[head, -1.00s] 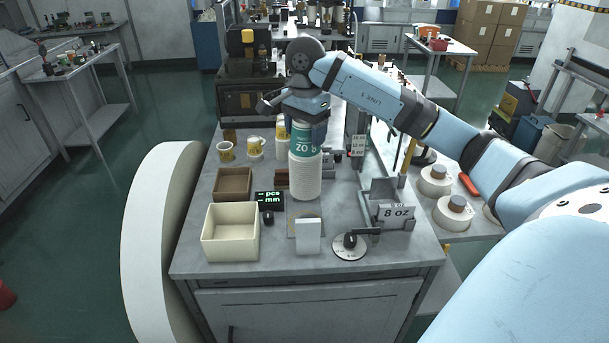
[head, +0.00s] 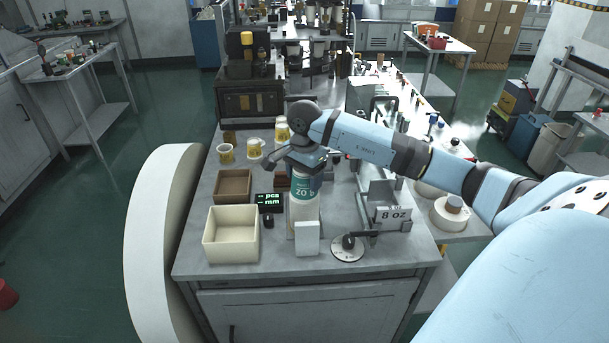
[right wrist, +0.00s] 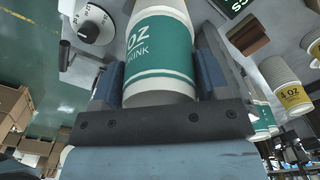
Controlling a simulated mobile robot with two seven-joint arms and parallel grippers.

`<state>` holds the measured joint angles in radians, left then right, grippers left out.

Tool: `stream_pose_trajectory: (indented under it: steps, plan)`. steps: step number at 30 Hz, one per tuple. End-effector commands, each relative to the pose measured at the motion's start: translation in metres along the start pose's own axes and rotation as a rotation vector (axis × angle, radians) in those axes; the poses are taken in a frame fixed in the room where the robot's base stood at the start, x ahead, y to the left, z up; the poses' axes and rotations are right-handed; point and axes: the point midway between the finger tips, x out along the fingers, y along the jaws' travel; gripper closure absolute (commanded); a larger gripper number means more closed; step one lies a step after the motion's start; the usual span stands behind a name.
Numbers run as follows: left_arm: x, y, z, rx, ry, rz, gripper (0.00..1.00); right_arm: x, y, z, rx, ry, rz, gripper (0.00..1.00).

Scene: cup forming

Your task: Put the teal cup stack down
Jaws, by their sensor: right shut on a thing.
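The teal cup stack (head: 304,187) is white with a teal band marked 20 oz. It stands roughly upright in the middle of the grey bench, behind a small white block. My right gripper (head: 304,165) is shut on its upper part from above. In the right wrist view the stack (right wrist: 160,50) lies between the two blue-padded fingers (right wrist: 160,85). The stack's lower end is partly hidden by the white block, so I cannot tell whether it touches the surface below. My left gripper is not in view.
A cream bin (head: 231,234) and a brown tray (head: 233,186) stand to the left. A small display (head: 269,202) is close beside the stack. The white block (head: 307,238) is in front. An 8 oz holder (head: 393,215) and a round dial (head: 348,247) are right. Yellow-marked cups (head: 255,148) stand behind.

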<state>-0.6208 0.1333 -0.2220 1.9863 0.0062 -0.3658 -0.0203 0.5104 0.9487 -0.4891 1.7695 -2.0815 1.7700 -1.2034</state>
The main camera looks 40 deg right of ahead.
Motion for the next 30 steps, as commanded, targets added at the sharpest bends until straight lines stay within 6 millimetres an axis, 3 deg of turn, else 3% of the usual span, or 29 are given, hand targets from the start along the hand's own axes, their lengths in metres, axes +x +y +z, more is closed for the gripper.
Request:
stream_pose_trajectory:
  steps: [4, 5, 8, 20, 30]
  plan:
    - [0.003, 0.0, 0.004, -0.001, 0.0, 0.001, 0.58, 0.004, 0.0, 0.0, 0.0, 0.001, 0.0, 0.67]
    - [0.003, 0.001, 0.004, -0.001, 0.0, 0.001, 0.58, 0.004, 0.0, 0.0, 0.0, 0.0, 0.0, 0.29]
    - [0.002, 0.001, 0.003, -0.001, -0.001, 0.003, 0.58, 0.003, 0.0, 0.0, 0.0, 0.0, 0.0, 0.06]
    - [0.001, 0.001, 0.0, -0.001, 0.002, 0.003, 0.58, -0.004, -0.001, 0.0, 0.0, 0.001, -0.002, 0.06]
    - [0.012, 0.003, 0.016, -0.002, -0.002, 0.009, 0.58, -0.072, -0.001, -0.001, 0.0, 0.002, -0.006, 0.06]
